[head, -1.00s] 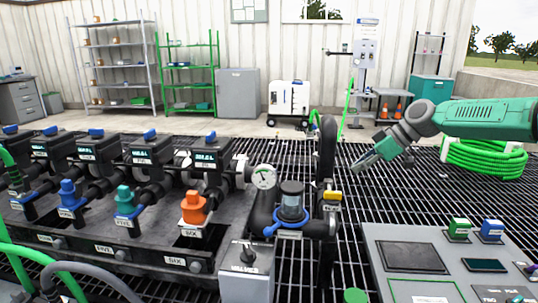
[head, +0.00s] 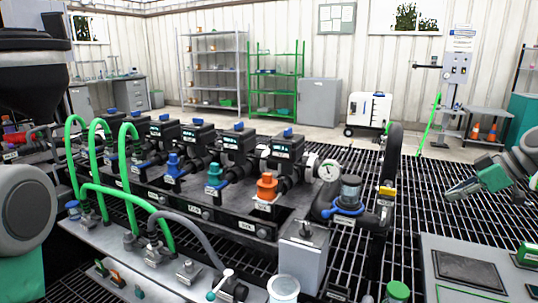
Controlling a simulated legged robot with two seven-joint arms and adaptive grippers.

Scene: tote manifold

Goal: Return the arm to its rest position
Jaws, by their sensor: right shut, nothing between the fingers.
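My right gripper (head: 462,189) is at the right side of the head view, above the floor grating, with its fingers pointing left. It is shut and empty. Part of the green and grey right arm runs off the right edge. It is apart from the manifold (head: 228,215) and above the level of the grey panel. My left gripper is not in view.
The manifold carries several valves, including an orange one (head: 267,187), and a gauge (head: 329,170). A black upright pipe (head: 393,150) stands left of my right gripper. The grey panel (head: 440,292) is below it. Green hoses (head: 127,150) arch at left.

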